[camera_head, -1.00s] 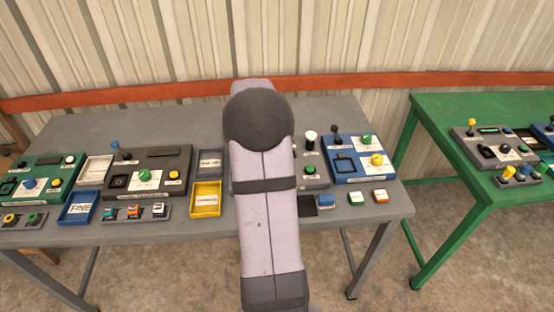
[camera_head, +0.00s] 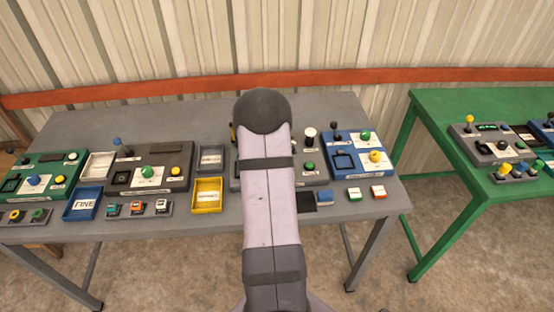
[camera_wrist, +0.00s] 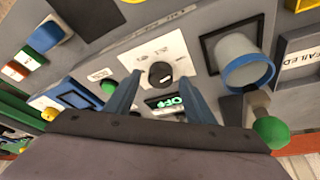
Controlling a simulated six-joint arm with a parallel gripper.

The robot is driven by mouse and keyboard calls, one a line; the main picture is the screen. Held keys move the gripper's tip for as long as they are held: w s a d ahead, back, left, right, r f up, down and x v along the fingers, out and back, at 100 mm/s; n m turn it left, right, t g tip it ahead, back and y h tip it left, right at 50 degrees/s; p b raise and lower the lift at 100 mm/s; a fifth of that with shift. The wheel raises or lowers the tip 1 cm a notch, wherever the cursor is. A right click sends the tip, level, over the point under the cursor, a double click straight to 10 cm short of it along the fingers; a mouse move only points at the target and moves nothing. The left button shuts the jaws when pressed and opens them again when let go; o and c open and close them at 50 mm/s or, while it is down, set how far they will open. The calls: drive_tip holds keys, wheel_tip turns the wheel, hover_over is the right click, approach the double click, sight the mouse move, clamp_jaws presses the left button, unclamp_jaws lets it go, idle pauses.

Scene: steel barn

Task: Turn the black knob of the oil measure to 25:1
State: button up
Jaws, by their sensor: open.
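The black knob (camera_wrist: 160,74) sits on a white dial plate (camera_wrist: 140,52) of a grey device in the wrist view. Scale marks surround it, too small to read. A small lit display (camera_wrist: 165,102) beside it seems to show OFF. My gripper (camera_wrist: 159,80) is open, with one blue finger on each side of the knob; I cannot tell whether they touch it. In the head view the grey device (camera_head: 318,180) is partly hidden behind my arm, which also hides the knob and gripper.
Close to the fingers are a green button (camera_wrist: 109,87), a blue-rimmed cup (camera_wrist: 250,73) and a green ball-topped lever (camera_wrist: 271,131). A blue device (camera_head: 343,141) stands right of the grey one. Yellow (camera_head: 207,208) and blue (camera_head: 82,216) trays lie left on the grey table (camera_head: 150,255).

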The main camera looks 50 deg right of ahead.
drive_tip(key=shift+f, duration=0.1)
drive_tip(key=c, duration=1.1)
drive_tip(key=shift+o, duration=0.2)
